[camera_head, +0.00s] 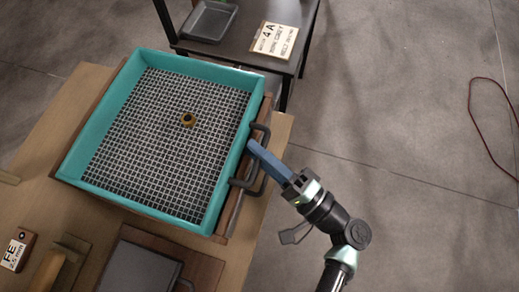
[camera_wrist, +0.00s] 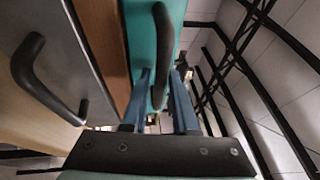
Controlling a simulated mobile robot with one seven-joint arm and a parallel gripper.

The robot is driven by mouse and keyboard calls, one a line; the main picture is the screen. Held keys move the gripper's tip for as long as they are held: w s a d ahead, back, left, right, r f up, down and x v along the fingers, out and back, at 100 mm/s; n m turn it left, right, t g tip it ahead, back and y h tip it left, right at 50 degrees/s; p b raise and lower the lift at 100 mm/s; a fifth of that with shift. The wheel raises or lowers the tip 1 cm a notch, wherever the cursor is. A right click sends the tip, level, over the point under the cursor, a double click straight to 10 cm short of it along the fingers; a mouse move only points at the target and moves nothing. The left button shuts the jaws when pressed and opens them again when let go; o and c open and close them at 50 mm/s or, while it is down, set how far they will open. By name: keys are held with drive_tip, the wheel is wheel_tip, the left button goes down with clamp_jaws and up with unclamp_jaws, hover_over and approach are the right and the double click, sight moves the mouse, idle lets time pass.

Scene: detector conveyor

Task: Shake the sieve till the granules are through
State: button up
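The sieve (camera_head: 249,112) is a teal rectangular frame with a grey wire mesh, lying on the wooden bench. A dark bracket handle (camera_head: 262,183) stands on the sieve's right side. My gripper (camera_head: 252,147) has its blue fingers at this handle. In the wrist view, the fingers (camera_wrist: 159,78) stand apart, with the dark handle (camera_wrist: 161,35) and teal wall (camera_wrist: 140,35) seen between them. A gap shows beside the handle, and whether either finger touches it is unclear.
A grey box (camera_head: 140,270) with a dark handle lies on a brown board below the sieve. An "FE 2.5 mm" tag (camera_head: 16,250) is at lower left. A dark table (camera_head: 240,30) behind holds a grey tray (camera_head: 208,21) and a "4A" sign (camera_head: 276,40). The right-hand floor is largely clear.

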clamp_jaws()
idle(1.1)
